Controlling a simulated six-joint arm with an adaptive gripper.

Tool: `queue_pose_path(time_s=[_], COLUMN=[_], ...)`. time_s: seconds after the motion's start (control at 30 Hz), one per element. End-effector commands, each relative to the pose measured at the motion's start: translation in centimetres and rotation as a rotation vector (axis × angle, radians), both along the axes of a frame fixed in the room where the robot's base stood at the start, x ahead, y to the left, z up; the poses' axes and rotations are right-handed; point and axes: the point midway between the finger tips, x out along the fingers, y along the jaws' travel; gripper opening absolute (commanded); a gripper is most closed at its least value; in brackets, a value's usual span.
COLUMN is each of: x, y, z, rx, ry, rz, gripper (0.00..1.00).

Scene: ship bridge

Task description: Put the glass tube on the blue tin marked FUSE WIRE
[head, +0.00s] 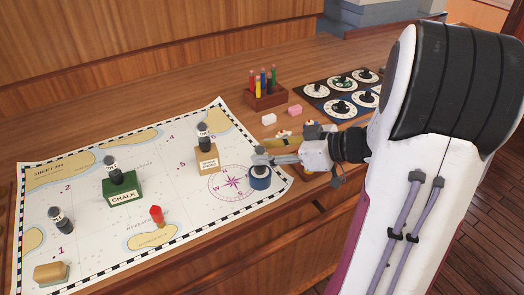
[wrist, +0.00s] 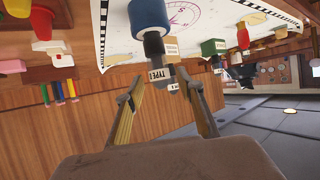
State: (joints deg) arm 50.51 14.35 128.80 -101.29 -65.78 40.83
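The blue tin (head: 261,181) stands upright on the chart, right of the compass rose; its lettering is not readable. In the wrist view the blue tin (wrist: 152,42) shows upside down at the top. A grey-and-black glass tube (wrist: 160,73) with a white "TYPE I" label is in line with the tin and appears to stand on it. My gripper (wrist: 164,84) has its fingers on either side of the tube's labelled end, apparently open with a narrow gap at the left. In the head view my gripper (head: 272,159) reaches in from the right and partly hides the tube.
Similar tubes stand on the green CHALK tin (head: 122,188), on a tan box (head: 208,160) and on the chart (head: 62,220). A red peg (head: 157,216) and wooden block (head: 50,272) are also there. A pencil rack (head: 266,98) and dial panel (head: 340,95) stand behind.

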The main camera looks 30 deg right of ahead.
Motion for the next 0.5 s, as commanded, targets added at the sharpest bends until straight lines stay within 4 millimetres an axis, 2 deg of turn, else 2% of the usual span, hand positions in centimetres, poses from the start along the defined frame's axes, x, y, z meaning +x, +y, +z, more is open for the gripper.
queue_pose_path(time_s=[0.5], x=[-4.6], y=[-3.1], z=[2.7], rx=[-0.001], ry=[-0.002], rz=[-0.004], gripper=[0.38])
